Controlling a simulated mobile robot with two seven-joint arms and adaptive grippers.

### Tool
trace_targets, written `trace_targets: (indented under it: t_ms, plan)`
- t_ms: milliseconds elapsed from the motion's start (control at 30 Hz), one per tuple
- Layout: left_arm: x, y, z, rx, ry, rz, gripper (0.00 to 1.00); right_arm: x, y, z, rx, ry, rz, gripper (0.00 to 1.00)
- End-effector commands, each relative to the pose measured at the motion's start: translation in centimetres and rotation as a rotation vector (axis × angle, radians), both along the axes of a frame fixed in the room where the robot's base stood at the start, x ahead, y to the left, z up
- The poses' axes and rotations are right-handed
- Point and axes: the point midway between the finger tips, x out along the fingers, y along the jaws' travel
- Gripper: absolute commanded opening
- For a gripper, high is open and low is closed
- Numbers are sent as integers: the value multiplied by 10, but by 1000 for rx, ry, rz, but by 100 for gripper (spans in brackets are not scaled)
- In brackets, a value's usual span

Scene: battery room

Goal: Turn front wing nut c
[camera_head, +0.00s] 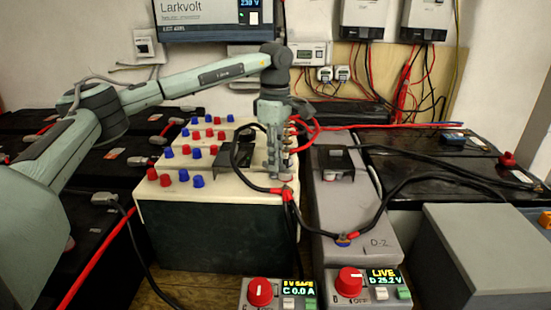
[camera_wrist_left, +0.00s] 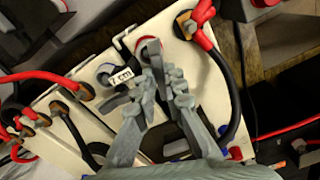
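The white-topped battery (camera_head: 160,203) with red and blue caps stands in the middle of the head view. My left gripper (camera_head: 281,178) points down at its front right corner, close to a red-sleeved black cable. In the left wrist view my left gripper (camera_wrist_left: 162,68) shows two fingers with a gap between them. Their tips are at a red-ringed terminal (camera_wrist_left: 149,47), which they partly cover. I cannot make out a wing nut's shape there. Another post (camera_wrist_left: 105,71) sits beside a "7 cm" label (camera_wrist_left: 121,77). My right gripper is in neither view.
A grey battery (camera_head: 372,225) marked D-2 stands close on the right, joined by a black cable (camera_head: 320,227). Two control boxes with red knobs (camera_head: 260,291) (camera_head: 350,281) stand in front; one reads "C 0.0 A", the other "LIVE". A grey box (camera_head: 480,240) is at right.

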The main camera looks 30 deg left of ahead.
Motion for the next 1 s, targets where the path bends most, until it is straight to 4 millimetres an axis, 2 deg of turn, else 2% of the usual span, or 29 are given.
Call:
trace_targets:
  t_ms: [233, 533, 867, 900, 967, 1000]
  plan:
    - [0, 0, 1, -1, 2, 28, 0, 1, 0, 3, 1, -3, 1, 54]
    - [1, 0, 2, -1, 2, 313, 0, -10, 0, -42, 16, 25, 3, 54]
    - [2, 0, 0, -1, 0, 350, 0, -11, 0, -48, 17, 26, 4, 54]
    - [2, 0, 0, -1, 0, 350, 11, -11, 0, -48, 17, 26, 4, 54]
    - [2, 0, 0, -1, 0, 350, 19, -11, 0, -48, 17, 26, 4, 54]
    - [2, 0, 0, -1, 0, 349, 19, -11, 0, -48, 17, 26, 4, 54]
